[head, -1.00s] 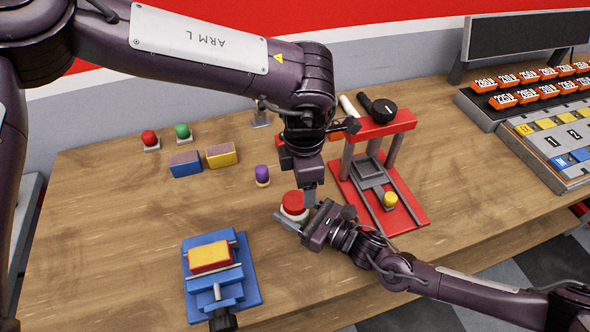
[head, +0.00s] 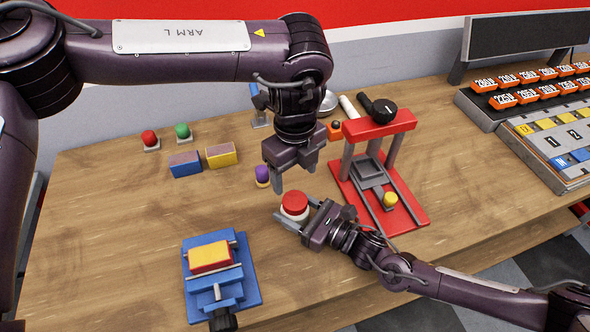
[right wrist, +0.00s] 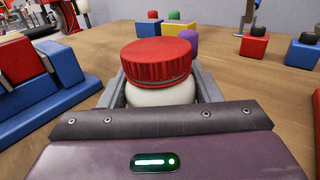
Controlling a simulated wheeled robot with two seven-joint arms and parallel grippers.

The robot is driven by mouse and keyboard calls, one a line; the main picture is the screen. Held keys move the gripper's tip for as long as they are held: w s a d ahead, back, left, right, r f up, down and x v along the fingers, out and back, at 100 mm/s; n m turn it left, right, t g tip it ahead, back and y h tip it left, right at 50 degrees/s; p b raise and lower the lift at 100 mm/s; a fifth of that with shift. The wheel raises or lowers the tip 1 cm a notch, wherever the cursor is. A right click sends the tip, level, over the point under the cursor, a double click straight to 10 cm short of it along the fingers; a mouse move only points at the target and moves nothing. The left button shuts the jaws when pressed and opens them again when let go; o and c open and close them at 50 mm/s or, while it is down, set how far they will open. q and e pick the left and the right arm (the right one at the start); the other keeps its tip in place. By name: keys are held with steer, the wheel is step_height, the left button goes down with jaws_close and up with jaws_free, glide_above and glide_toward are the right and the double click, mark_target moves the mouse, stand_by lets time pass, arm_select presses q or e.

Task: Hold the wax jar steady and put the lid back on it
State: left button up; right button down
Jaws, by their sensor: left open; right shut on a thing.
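The wax jar (head: 293,216) is white and stands upright on the bench in the middle of the head view. The red lid (head: 294,202) sits on top of it. The right wrist view shows the ribbed lid (right wrist: 158,62) over the white jar (right wrist: 160,94); I cannot tell if it is screwed down. My right gripper (head: 295,215) is shut on the jar, one finger on each side. My left gripper (head: 294,177) is open and empty, above and behind the lid and apart from it.
A red press (head: 408,205) stands right of the jar. A blue vise (head: 225,292) holding a red-and-yellow block (head: 210,257) is at front left. A purple-topped piece (head: 262,174), a blue block (head: 185,165) and a yellow block (head: 221,156) lie behind.

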mark_target(295, 200)
arm_select(q)
steer(key=shift+f, duration=0.1)
stand_by(0.3)
steer(key=shift+f, duration=3.9)
steer(key=c, duration=1)
steer(key=m, duration=0.4)
steer(key=shift+m, duration=0.3)
steer(key=m, duration=0.4)
steer(key=shift+m, duration=0.3)
steer(key=m, duration=0.8)
steer(key=shift+m, duration=0.3)
steer(key=o, duration=1.1)
